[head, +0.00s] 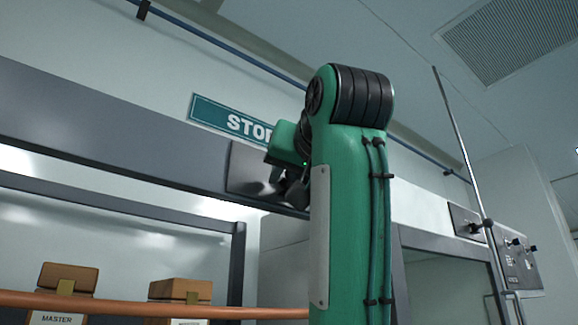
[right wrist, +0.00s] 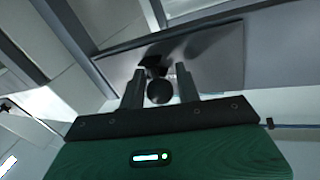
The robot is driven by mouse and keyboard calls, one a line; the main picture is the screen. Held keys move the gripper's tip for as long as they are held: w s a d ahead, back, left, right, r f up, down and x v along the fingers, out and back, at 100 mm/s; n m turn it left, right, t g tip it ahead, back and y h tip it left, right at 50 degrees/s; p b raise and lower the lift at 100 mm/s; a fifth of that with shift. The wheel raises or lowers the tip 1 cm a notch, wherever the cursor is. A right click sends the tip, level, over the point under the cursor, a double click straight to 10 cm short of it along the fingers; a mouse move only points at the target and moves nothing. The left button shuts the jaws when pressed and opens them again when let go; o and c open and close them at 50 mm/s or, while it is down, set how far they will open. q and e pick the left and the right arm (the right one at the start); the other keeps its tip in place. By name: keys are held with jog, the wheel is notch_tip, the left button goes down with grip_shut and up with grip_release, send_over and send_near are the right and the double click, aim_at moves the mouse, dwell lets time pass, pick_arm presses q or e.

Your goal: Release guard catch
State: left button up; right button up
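A dark metal plate (head: 243,168) is fixed on the grey overhead beam; it also shows in the right wrist view (right wrist: 218,58). In that view a black round knob (right wrist: 159,92) on a dark bracket (right wrist: 153,65) stands out from the plate, likely the guard catch. My right gripper (right wrist: 160,84) is open, with one finger on each side of the knob and narrow gaps between. In the head view my right gripper (head: 287,192) is at the plate, mostly hidden by my green arm, which also hides the knob. My left gripper is not in view.
A teal sign (head: 230,120) is on the wall above the beam. A thin metal rod (head: 459,150) and a switch panel (head: 518,262) are at right.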

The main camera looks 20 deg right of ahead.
jog(key=shift+w, duration=0.45)
jog(key=c, duration=0.7)
jog(key=shift+d+y, duration=0.1)
jog(key=shift+y, duration=0.2)
jog(key=shift+w+d+n+g+y+b, duration=0.15)
jog(key=shift+d+n+g+y+b, duration=0.4)
jog(key=shift+n+g+y, duration=1.35)
jog(key=shift+w+d+n+g+y+b, duration=0.1)
jog(key=shift+d+n+g+y+b, duration=0.75)
jog(key=shift+n+y, duration=1.75)
jog(key=shift+w+d+n+g+y+b, duration=0.15)
jog(key=shift+d+n+g+y, duration=0.15)
jog(key=shift+n+g+y, duration=2)
jog(key=shift+m+t+y, duration=0.25)
jog(key=shift+m+y, duration=0.35)
jog(key=shift+m, duration=0.1)
